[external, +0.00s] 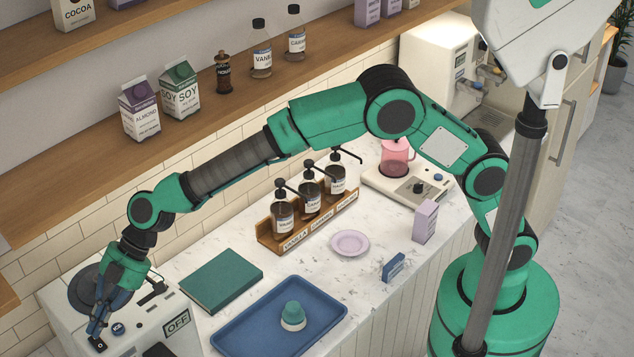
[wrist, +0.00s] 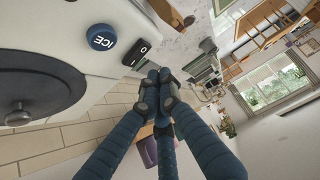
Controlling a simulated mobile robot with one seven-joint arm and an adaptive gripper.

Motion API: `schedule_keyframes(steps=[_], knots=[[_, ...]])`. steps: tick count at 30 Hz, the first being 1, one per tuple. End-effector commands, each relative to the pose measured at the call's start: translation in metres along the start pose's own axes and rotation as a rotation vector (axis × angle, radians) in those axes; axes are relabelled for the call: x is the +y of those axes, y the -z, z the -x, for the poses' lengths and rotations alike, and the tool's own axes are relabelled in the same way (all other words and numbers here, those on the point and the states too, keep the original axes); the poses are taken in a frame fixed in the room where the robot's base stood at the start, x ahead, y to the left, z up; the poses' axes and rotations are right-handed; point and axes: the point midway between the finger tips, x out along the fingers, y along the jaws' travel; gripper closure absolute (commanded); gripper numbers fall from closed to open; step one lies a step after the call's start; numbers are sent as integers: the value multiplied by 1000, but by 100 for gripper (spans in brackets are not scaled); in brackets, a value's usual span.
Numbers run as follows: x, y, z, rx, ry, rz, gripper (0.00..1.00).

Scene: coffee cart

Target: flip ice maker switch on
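The ice maker (external: 75,318) is a white unit at the lower left of the external view. Its round blue ICE badge (wrist: 101,37) shows in the wrist view and also in the external view (external: 118,329). A black rocker switch (wrist: 137,52) with a white mark sits beside the badge; a small black part, apparently this switch, shows in the external view (external: 98,346). My gripper (wrist: 158,78) has its blue fingers together, with nothing seen between them. The fingertips are close to the switch; I cannot tell whether they touch it. In the external view my gripper (external: 97,331) points down over the unit.
An OFF label (external: 177,322) is on the unit's right side. A green book (external: 220,280), a blue tray (external: 250,335) and a syrup bottle rack (external: 290,243) stand on the counter to the right. A wooden shelf (external: 90,185) with cartons runs behind my arm.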

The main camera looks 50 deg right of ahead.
Motion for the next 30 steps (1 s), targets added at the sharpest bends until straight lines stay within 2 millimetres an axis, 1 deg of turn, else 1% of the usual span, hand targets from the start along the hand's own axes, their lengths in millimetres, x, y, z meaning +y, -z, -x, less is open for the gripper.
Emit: schedule_keyframes(steps=[1,3,18,24,30], knots=[[-1,7,7,2,-2,3,100],[-1,4,16,1,-2,1,100],[-6,3,83,1,-2,0,100],[-7,3,99,1,-2,0,100],[-8,3,103,0,-1,0,100]])
